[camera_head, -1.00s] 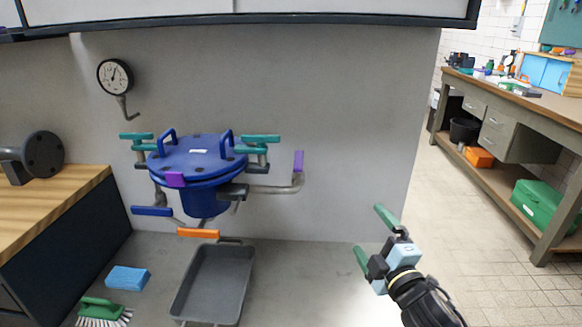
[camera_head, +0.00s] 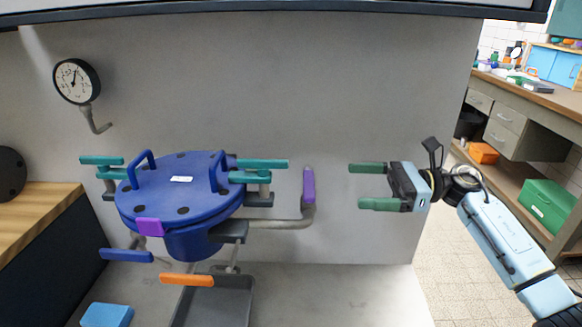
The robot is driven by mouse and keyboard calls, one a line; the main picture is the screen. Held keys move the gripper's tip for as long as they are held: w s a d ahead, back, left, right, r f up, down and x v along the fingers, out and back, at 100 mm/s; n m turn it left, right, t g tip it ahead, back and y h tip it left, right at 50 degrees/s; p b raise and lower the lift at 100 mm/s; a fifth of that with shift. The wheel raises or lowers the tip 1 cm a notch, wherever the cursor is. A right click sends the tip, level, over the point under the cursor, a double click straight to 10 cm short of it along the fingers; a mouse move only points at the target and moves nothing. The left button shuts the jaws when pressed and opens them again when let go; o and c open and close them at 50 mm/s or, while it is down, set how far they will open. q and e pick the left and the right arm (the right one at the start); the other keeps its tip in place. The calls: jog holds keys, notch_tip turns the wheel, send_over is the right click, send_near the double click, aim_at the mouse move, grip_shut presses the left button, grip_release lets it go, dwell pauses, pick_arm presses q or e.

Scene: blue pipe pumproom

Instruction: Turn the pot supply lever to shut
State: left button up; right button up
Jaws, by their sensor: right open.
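A blue pot (camera_head: 178,190) with a bolted lid stands in front of the grey wall. A purple lever (camera_head: 309,186) stands upright at the end of the pipe on the pot's right. A blue lever (camera_head: 126,255) is at the pot's lower left and an orange lever (camera_head: 187,280) is below it. No label shows which one is the supply lever. My right gripper (camera_head: 356,186) is open and empty, with its green fingers pointing left toward the purple lever. It is to the right of that lever, with a gap between. My left gripper is out of view.
Teal clamp handles (camera_head: 262,163) stick out at the lid's sides. A grey tray (camera_head: 232,305) lies below the pot and a blue sponge (camera_head: 107,315) at lower left. A gauge (camera_head: 76,81) hangs on the wall.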

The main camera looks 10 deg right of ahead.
aim_at(309, 192)
jog(key=x, duration=1.3)
jog(key=shift+a, duration=0.15)
jog(key=shift+s, duration=0.15)
jog(key=c, duration=0.7)
